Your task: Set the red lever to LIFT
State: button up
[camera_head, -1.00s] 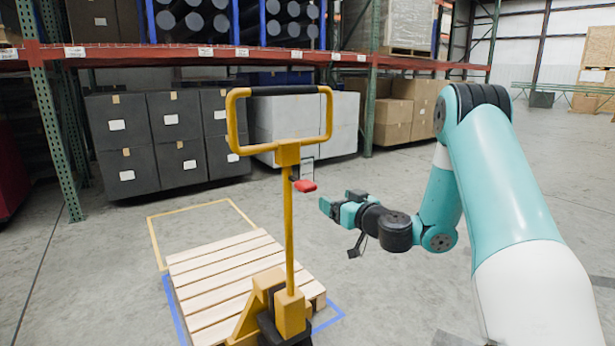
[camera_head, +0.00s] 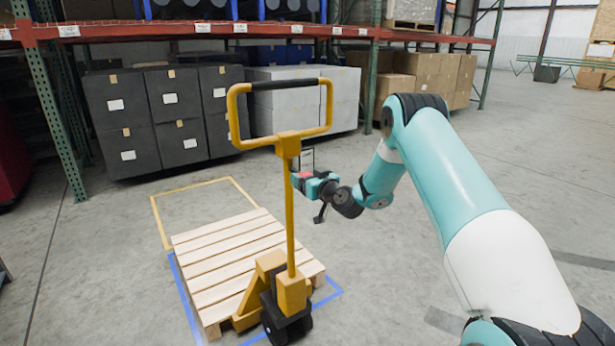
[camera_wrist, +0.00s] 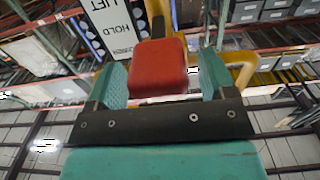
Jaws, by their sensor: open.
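The yellow pallet jack (camera_head: 290,225) stands upright with its looped handle at the top. Its red lever (camera_wrist: 158,68) sits between the two teal fingers of my gripper (camera_wrist: 163,76) in the wrist view, with slim gaps at its sides. In the head view only a bit of red shows at my gripper (camera_head: 304,180), beside the yellow shaft. A white label plate (camera_wrist: 112,27) with the words LIFT and HOLD is just beyond the lever; the rest of it is out of frame. I cannot tell which word the lever is set to.
A rack (camera_head: 370,95) with dark boxes (camera_head: 170,95), white boxes and cartons (camera_head: 425,75) stands behind. The floor to the right is clear.

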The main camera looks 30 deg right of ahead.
jog(key=c, duration=1.3)
jog(key=shift+f+b, duration=0.45)
jog(key=shift+b, duration=0.65)
jog(key=b, duration=0.3)
jog(key=shift+f+t, duration=0.35)
jog(key=shift+t, duration=0.05)
notch_tip(320, 180, down, 2)
jog(key=t+b, duration=0.1)
jog(key=b, duration=0.6)
jog(key=t+b, duration=0.1)
jog(key=b, duration=0.6)
jog(key=t+b, duration=0.2)
jog(key=b, duration=0.5)
jog(key=shift+w+f, duration=0.15)
jog(key=shift+f, duration=0.1)
jog(key=shift+r+b, duration=0.15)
jog(key=shift+b, duration=0.15)
jog(key=o, duration=1.3)
